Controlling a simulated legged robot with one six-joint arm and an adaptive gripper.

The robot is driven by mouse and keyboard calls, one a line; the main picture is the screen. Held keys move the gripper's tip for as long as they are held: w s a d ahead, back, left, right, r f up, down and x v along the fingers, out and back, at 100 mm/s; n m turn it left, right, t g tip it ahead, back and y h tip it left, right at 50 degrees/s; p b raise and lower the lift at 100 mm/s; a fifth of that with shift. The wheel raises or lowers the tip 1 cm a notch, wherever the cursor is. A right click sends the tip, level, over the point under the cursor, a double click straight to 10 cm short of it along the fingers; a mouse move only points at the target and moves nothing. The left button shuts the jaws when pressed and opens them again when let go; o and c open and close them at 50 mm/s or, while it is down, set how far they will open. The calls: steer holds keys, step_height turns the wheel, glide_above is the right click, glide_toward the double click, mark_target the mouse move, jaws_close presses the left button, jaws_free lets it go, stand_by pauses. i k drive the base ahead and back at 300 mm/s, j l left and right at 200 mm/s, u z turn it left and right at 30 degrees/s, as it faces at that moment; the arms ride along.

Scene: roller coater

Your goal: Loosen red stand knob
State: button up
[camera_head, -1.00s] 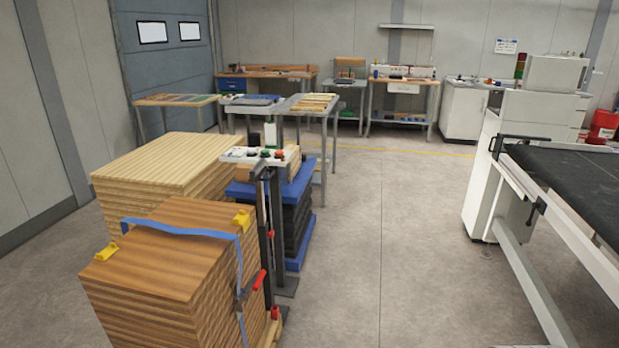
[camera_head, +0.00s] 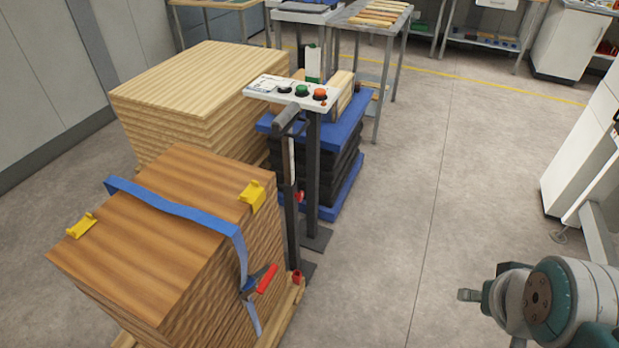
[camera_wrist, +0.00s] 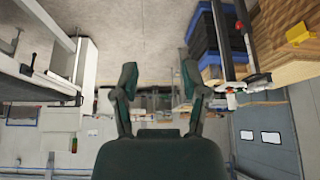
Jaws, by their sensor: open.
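A dark stand post (camera_head: 290,225) stands upright beside the strapped wood stack in the head view. A small red knob (camera_head: 299,197) sits on its side, and another red knob (camera_head: 297,277) is near its foot. In the wrist view, which is upside down, a red knob (camera_wrist: 240,26) shows on a dark post at upper right. My gripper (camera_wrist: 158,78) is open and empty there, its two fingers spread, well apart from the post. In the head view, part of my arm is at lower right, across open floor from the stand.
A wood stack (camera_head: 160,240) with a blue strap (camera_head: 175,206), yellow corner pieces and a red-handled tensioner (camera_head: 267,279) stands left of the post. A control panel (camera_head: 290,92) with buttons is behind it, near blue-and-black stacked pieces (camera_head: 335,185). The floor (camera_head: 420,220) to the right is clear.

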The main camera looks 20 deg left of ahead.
mark_target(300, 196)
steer(key=i+u, duration=0.2)
steer(key=i, duration=0.4)
steer(key=i+l+u, duration=0.15)
steer(key=i, duration=0.5)
steer(key=l+u, duration=0.15)
